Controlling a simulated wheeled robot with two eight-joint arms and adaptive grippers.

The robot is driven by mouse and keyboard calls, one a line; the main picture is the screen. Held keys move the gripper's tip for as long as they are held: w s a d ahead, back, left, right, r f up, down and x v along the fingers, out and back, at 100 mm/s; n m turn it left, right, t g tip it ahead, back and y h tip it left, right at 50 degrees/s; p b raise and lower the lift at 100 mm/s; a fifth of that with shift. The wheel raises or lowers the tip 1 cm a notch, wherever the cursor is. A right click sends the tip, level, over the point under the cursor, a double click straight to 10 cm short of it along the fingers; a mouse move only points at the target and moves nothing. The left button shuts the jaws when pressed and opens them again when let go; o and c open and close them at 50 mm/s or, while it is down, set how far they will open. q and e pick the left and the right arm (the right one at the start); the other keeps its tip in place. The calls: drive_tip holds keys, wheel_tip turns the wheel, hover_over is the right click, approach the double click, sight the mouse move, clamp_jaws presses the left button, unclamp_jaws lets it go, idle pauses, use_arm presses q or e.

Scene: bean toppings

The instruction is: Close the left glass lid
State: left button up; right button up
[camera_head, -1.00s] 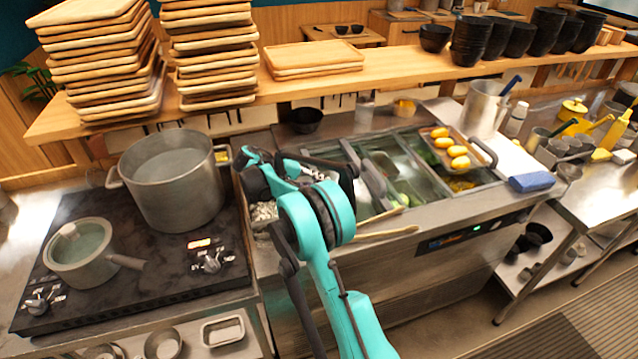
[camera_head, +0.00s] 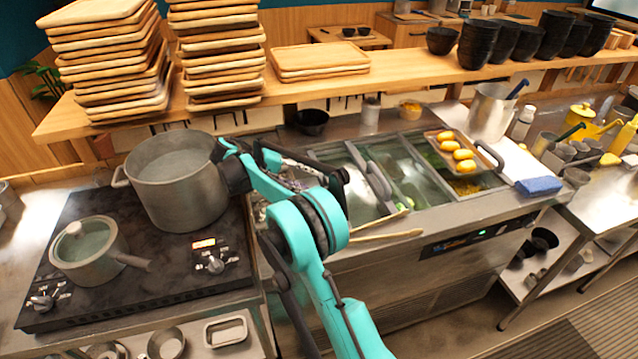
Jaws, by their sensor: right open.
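The counter unit (camera_head: 480,206) has a row of glass-covered bins in its top. The left glass lid (camera_head: 358,203) is a clear pane. A dark bar handle (camera_head: 377,184) stands at its right side. Left of the pane, part of a bin with its contents (camera_head: 290,185) shows uncovered behind my arm. My right gripper (camera_head: 338,180) is open and empty over the left part of the unit, close to the pane's left side. I cannot tell whether it touches the glass. My arm hides part of the bin and the lid's left edge. My left gripper is not in view.
A tray with yellow food (camera_head: 488,158) rests over the right bins. Wooden utensils (camera_head: 388,236) lie along the front edge. A large pot (camera_head: 177,185) and a small pan (camera_head: 88,250) stand on the stove at left. A loaded wooden shelf (camera_head: 400,82) runs behind.

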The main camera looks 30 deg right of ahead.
drive_tip(key=v, duration=0.4)
drive_tip(key=shift+c, duration=0.4)
